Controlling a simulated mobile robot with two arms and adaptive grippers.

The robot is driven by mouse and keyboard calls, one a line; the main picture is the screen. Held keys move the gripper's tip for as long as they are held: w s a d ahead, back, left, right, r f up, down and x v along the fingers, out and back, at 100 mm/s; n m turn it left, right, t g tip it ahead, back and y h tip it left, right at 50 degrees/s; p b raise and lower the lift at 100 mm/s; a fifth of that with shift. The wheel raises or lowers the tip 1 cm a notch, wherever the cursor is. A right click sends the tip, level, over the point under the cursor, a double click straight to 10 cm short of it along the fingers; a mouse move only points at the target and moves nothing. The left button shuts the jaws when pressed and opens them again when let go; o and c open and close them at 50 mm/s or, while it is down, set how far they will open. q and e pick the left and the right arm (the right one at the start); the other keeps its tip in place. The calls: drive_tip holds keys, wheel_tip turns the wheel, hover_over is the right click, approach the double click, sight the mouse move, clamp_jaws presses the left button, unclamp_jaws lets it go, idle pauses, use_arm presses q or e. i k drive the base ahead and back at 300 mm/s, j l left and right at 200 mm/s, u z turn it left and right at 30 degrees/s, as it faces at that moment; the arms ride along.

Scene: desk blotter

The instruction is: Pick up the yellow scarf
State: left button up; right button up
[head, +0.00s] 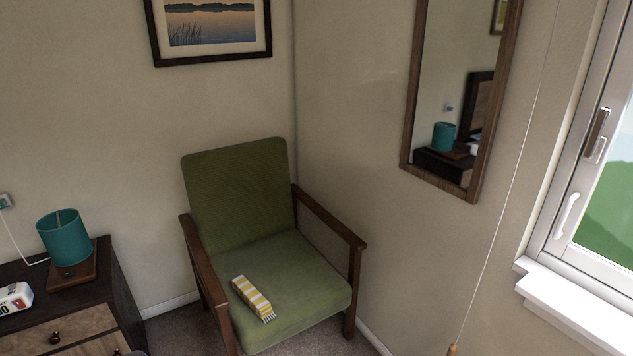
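The yellow scarf (252,299) is a folded, narrow strip with yellow and white stripes and a fringe at its near end. It lies on the seat of the green armchair (306,283), towards the left armrest. Nothing covers it. Neither of my grippers shows in the head view.
The chair's wooden armrests (330,217) rise on both sides of the seat. A dark nightstand (85,303) with a teal lamp (64,238) and a white clock (14,298) stands left. A mirror (455,95) and a window (590,200) are on the right. A pull cord (508,205) hangs there.

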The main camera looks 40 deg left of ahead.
sight(249, 294)
drive_tip(key=u, duration=1.9)
drive_tip(key=z, duration=0.2)
